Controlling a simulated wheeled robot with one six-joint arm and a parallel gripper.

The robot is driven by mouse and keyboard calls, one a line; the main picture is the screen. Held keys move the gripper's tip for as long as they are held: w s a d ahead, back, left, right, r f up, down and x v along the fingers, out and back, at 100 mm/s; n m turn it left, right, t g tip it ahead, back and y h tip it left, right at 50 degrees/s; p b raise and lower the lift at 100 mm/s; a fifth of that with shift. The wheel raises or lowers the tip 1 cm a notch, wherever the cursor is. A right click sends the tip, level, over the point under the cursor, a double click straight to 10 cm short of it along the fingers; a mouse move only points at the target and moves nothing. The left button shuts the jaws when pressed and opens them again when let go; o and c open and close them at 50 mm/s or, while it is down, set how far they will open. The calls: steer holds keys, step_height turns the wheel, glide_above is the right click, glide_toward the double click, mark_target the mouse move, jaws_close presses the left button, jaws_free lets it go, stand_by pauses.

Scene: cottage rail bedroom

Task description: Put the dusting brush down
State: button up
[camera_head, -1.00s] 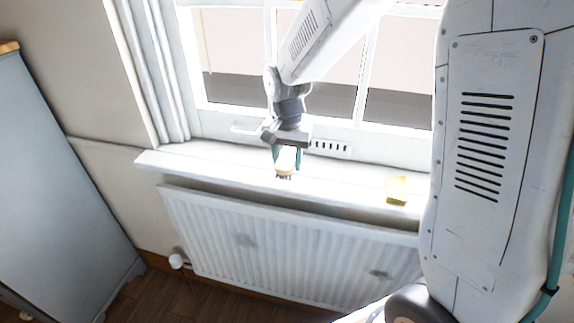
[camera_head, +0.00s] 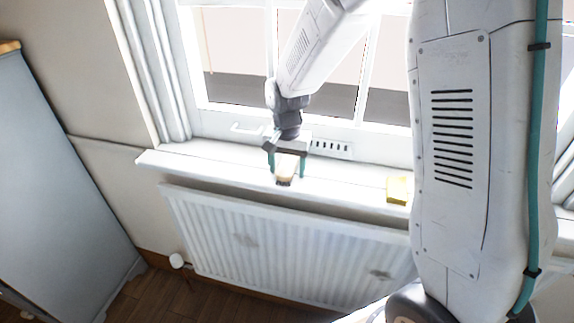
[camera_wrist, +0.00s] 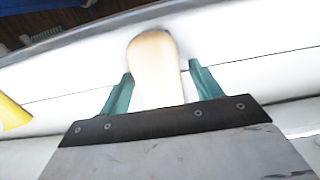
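The dusting brush (camera_head: 287,168) has a pale wooden handle and a dark lower end, and is on the white windowsill (camera_head: 220,163) near its front edge. In the wrist view the rounded pale brush (camera_wrist: 155,62) lies between the teal fingers. My gripper (camera_head: 287,170) is open around the brush, with a visible gap on each side. The wrist view also shows my gripper (camera_wrist: 161,72) with its fingers apart from the brush. The underside of the brush and its exact contact with the sill are hidden.
A yellow block (camera_head: 398,189) sits on the sill to the right. A white radiator (camera_head: 290,250) stands below the sill. The window (camera_head: 330,95) is close behind my gripper. A grey-blue cabinet (camera_head: 50,200) stands at left. The sill left of the brush is clear.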

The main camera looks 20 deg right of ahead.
mark_target(287, 163)
step_height(287, 163, up, 12)
steer(key=s+d+r+n, duration=0.1)
steer(key=s+r+n, duration=0.1)
steer(key=s, duration=0.7)
steer(key=s+d+r+n, duration=0.1)
steer(key=s+r+n, duration=0.1)
steer(key=s, duration=0.8)
steer(key=s+d+r+n+t, duration=0.1)
steer(key=s+r+n, duration=0.1)
steer(key=s, duration=0.8)
steer(key=shift+s+d+r+n, duration=0.2)
steer(key=shift+d+r+n, duration=0.15)
steer(key=shift+n, duration=0.25)
